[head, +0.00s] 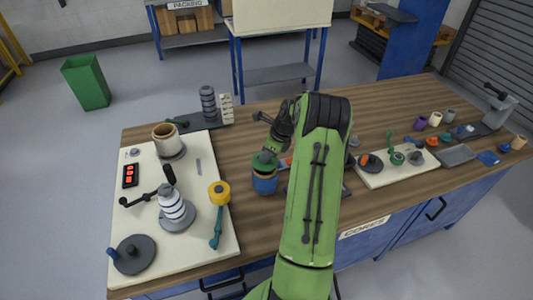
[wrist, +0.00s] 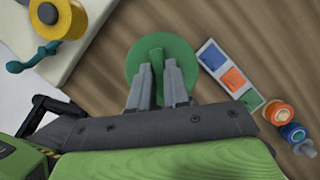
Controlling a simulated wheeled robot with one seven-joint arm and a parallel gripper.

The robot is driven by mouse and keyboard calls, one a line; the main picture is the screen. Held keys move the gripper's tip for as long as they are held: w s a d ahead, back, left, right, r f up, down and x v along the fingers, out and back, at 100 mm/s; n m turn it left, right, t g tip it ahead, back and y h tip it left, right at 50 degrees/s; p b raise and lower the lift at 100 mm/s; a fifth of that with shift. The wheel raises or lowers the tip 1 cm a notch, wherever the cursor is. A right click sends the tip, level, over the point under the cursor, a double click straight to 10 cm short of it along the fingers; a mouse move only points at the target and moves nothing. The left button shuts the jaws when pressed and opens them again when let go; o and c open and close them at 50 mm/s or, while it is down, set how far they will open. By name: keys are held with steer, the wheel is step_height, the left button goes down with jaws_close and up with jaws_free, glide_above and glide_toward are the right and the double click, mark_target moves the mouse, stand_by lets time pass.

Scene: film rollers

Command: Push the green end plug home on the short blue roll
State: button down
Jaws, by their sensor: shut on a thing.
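The short blue roll (head: 264,184) stands upright on the wooden bench, right of the cream board. The green end plug (head: 264,160) is at its top; I cannot tell whether a gap remains between them. In the wrist view the plug is a green disc (wrist: 136,64) with a raised grip. My gripper (wrist: 158,68) is shut on that grip, one grey finger on each side, pointing down from above. In the head view my green arm partly hides the gripper (head: 268,150). The plug and fingers hide the blue roll in the wrist view.

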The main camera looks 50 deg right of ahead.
step_height(320, 180, down, 2)
steer(key=shift+r, duration=0.2)
stand_by(0.5)
steer(key=shift+f, duration=0.55)
stand_by(1.2)
stand_by(0.4)
steer(key=shift+c, duration=2.3)
jaws_free()
steer(key=shift+r+p, duration=0.2)
steer(key=shift+p, duration=0.1)
steer(key=shift+r+p, duration=3.05)
steer(key=shift+r, duration=0.35)
